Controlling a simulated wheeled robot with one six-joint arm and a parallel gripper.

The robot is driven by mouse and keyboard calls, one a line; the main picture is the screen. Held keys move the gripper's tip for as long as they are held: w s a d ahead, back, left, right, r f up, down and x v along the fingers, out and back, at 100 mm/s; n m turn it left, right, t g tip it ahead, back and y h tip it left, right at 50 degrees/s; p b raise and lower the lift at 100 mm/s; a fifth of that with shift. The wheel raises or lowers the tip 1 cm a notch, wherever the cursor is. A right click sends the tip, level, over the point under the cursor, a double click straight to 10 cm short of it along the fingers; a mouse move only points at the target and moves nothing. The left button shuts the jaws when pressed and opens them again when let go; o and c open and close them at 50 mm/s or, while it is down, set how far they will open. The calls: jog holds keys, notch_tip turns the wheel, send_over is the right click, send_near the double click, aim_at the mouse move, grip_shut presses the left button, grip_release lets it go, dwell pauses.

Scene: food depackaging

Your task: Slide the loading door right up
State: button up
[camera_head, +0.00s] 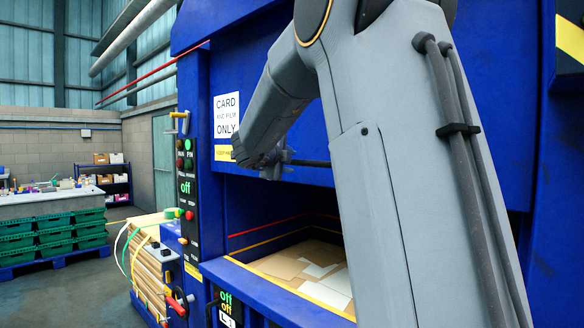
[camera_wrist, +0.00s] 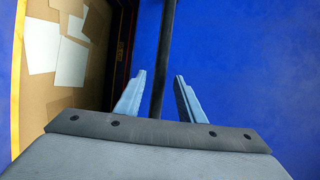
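The blue loading door (camera_head: 490,120) stands above the open mouth of the blue baler; it fills the right of the wrist view (camera_wrist: 250,65). A dark horizontal handle bar (camera_head: 312,163) runs across its lower part. My gripper (camera_head: 284,158) is at the bar's left portion, partly hidden by my arm. In the wrist view the bar (camera_wrist: 164,55) runs between my two finger tips (camera_wrist: 159,80), with a narrow gap on each side. My gripper looks open around the bar; I cannot tell whether either finger touches it.
Cardboard and paper sheets (camera_head: 300,268) lie in the chamber below, behind a blue front sill (camera_head: 262,292). A control panel (camera_head: 186,190) is left of the mouth. Strapped cardboard (camera_head: 148,265) and green crates (camera_head: 55,235) stand further left. Open floor lies between.

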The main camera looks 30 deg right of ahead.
jog(key=shift+b+v, duration=0.6)
jog(key=shift+v, duration=1.4)
jog(key=s+a+f+n+t+y+b, duration=0.15)
jog(key=a+f+n+y, duration=0.35)
jog(key=a+f+n, duration=0.6)
jog(key=a+f+n+y+b, duration=0.3)
jog(key=a+f+n+y, duration=0.4)
jog(key=f, duration=0.9)
jog(key=s+a+f+n+g+b, duration=0.2)
jog(key=s+a+f+n+g, duration=0.3)
jog(key=s+f, duration=0.65)
jog(key=s+f+n+g+b, duration=0.1)
jog(key=s+f+n+g, duration=0.4)
jog(key=s+f, duration=0.7)
jog(key=s+a+n, duration=0.1)
jog(key=s, duration=0.3)
jog(key=shift+f+b, duration=0.3)
jog(key=shift+b, duration=0.05)
jog(key=shift+w, duration=0.1)
jog(key=shift+c, duration=0.6)
